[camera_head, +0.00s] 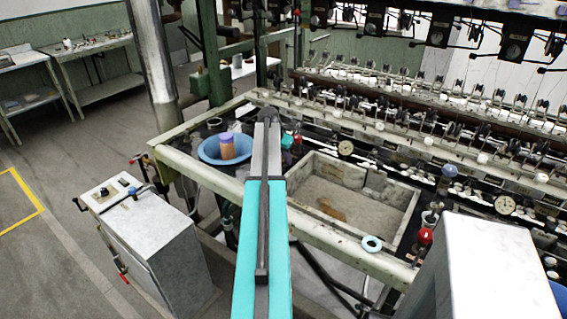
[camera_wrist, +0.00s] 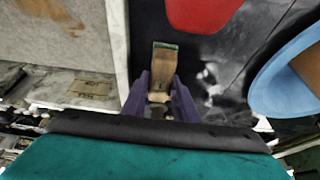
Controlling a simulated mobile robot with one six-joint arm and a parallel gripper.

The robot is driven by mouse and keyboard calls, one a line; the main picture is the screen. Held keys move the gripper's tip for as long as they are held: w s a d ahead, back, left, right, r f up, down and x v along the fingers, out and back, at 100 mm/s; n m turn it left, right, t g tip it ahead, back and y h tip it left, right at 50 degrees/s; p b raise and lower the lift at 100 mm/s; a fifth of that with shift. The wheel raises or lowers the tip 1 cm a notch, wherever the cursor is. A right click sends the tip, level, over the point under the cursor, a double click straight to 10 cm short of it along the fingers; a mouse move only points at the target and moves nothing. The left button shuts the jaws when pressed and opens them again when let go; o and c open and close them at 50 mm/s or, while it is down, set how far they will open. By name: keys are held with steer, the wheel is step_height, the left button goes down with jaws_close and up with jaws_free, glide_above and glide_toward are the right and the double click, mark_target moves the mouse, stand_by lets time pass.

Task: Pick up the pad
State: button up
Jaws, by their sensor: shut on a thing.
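The pad (camera_wrist: 175,62) is a small brown block with a green strip along its far edge in the wrist view. It sits between the two purple fingers of my gripper (camera_wrist: 161,85), which are shut on it. The dark surface lies behind it; I cannot tell whether the pad touches that surface. In the head view my teal and grey arm reaches out to the bench between the blue bowl and the stone basin, and the pad and fingers cannot be made out.
A blue bowl (camera_head: 207,150) holding a brown cylinder (camera_head: 235,147) stands left of my arm. The stone basin (camera_head: 385,222) is to the right. A red thing (camera_wrist: 203,12) lies near the pad. A light blue ring (camera_head: 372,243) rests on the front rim. Reeling machinery fills the back.

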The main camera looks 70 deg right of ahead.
steer(key=shift+r, duration=0.2)
steer(key=shift+r+b, duration=0.5)
steer(key=shift+r, duration=0.55)
steer(key=s+a+r+b, duration=0.2)
steer(key=s+a+b, duration=0.1)
steer(key=s+a, duration=0.8)
steer(key=shift+a+r, duration=0.25)
steer(key=shift+a, duration=0.1)
